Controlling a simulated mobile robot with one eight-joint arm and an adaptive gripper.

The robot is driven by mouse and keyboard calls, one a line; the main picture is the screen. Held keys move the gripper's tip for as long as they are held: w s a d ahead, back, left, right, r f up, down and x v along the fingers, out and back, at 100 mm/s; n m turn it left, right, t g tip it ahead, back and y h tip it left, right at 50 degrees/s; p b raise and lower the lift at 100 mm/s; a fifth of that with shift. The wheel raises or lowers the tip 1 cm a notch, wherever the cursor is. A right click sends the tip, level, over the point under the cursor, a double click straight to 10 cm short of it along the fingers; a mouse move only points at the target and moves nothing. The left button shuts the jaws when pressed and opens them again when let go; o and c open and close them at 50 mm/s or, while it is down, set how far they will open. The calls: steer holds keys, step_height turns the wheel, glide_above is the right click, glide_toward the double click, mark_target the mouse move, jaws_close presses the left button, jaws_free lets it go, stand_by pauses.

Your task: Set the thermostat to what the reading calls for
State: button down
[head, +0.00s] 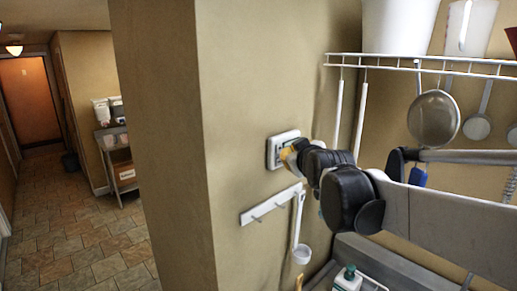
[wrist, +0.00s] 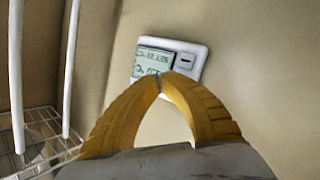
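The thermostat (head: 272,150) is a white box on the tan wall, partly covered by my gripper in the head view. In the wrist view the thermostat (wrist: 192,50) has a grey display (wrist: 152,60) on its left and a button marked with a dash (wrist: 187,61) on its right. The display's characters are too small and partly hidden to read. My gripper (wrist: 160,76) has its yellow fingertips together with nothing seen between them. The tips overlap the thermostat's lower part, between display and button; I cannot tell whether they touch it. My gripper (head: 285,154) also shows in the head view.
A white hook rail (head: 270,206) with a hanging ladle (head: 299,225) is below the thermostat. A wire shelf (head: 430,66) with buckets and hanging utensils is at right. A spray bottle (head: 348,279) stands low. A corridor (head: 85,230) with open floor lies left of the wall corner.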

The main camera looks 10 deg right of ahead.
steer(key=shift+a, duration=0.1)
stand_by(0.8)
steer(key=shift+w+a, duration=0.15)
steer(key=shift+w, duration=0.2)
steer(key=shift+w+a, duration=0.25)
steer(key=shift+w, duration=0.05)
stand_by(0.7)
stand_by(0.3)
steer(key=shift+s+d, duration=0.5)
steer(key=shift+s, duration=0.2)
steer(key=shift+s+d+p, duration=0.15)
steer(key=shift+s+d, duration=0.6)
steer(key=shift+s, duration=0.25)
steer(key=shift+s+d+p, duration=0.15)
steer(key=shift+s+d, duration=0.55)
steer(key=shift+s, duration=0.3)
stand_by(0.4)
